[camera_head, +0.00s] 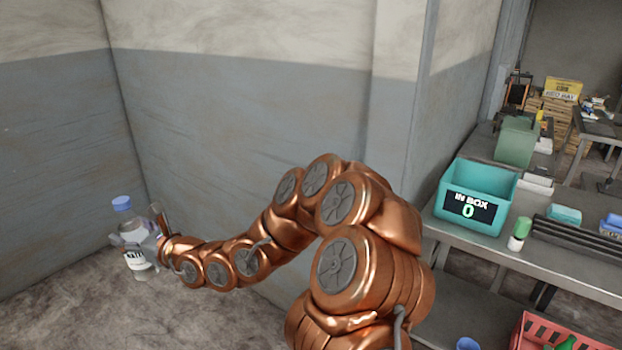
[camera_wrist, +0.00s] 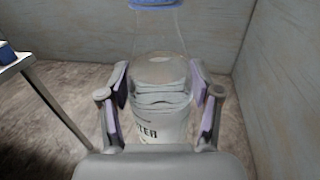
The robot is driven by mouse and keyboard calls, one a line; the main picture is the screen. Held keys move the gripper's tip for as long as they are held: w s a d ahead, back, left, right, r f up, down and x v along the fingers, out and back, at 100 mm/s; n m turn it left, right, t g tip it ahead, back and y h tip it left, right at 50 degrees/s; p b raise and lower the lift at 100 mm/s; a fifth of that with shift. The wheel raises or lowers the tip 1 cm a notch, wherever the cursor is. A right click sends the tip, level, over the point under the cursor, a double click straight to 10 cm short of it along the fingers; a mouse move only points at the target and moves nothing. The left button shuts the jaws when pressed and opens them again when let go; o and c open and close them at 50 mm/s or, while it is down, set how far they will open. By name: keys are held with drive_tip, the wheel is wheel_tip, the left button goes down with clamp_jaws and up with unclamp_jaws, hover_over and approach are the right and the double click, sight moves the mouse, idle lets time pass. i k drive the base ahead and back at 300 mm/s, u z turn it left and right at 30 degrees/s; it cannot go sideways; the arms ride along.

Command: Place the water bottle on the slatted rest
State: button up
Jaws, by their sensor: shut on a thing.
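The water bottle (camera_head: 137,262) is clear with a blue cap and a white label. It is upright, at the far left of the head view, well away from the bench. My gripper (camera_head: 136,243) is shut around its middle. In the wrist view the bottle (camera_wrist: 160,110) stands between the two fingers, and its lower part is hidden by the gripper body. The slatted rest (camera_head: 577,240) looks like dark parallel bars on the grey bench at the right. My gripper is far to the left of it.
The grey bench (camera_head: 590,277) also holds a teal "IN BOX 0" bin (camera_head: 476,178), a green-capped white bottle (camera_head: 519,235) and teal and blue items near the slats. A red crate (camera_head: 535,335) sits lower. Walls close in behind my gripper.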

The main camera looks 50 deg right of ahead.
sight(553, 227)
drive_tip(key=z, duration=2.65)
